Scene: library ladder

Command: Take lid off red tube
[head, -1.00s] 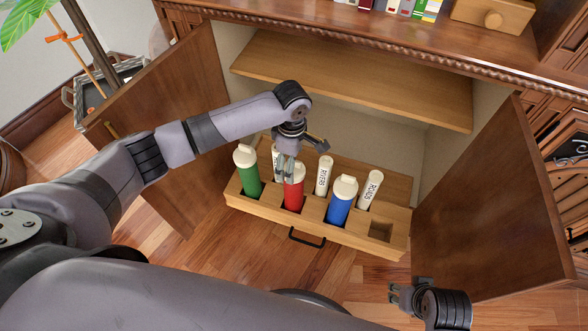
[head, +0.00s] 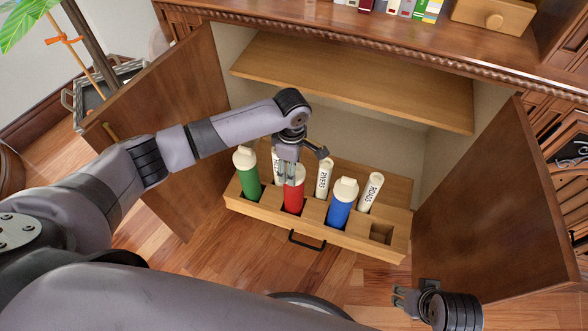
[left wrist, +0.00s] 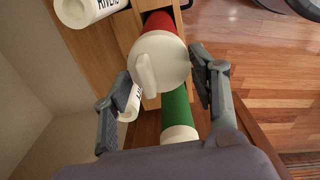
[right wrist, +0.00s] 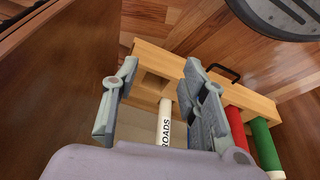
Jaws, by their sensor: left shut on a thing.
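The red tube (head: 293,200) stands in a slot of the wooden rack, with its cream lid (head: 298,178) on top. In the left wrist view the round lid (left wrist: 172,62) with its raised grip bar is between my left fingers, and the red body (left wrist: 158,20) shows behind it. My left gripper (head: 288,170) comes down from above and is shut on the lid. The lid sits on the tube. My right gripper (head: 403,298) is low at the right, away from the tubes. In the right wrist view it (right wrist: 160,100) is open and empty.
The rack (head: 265,210) also holds a green tube (head: 249,178), a blue tube (head: 341,207) and white rolls, including one marked ROADS (head: 371,190). One right slot (head: 381,233) is empty. Cabinet doors (head: 500,200) stand open at both sides; a shelf (head: 350,80) is behind.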

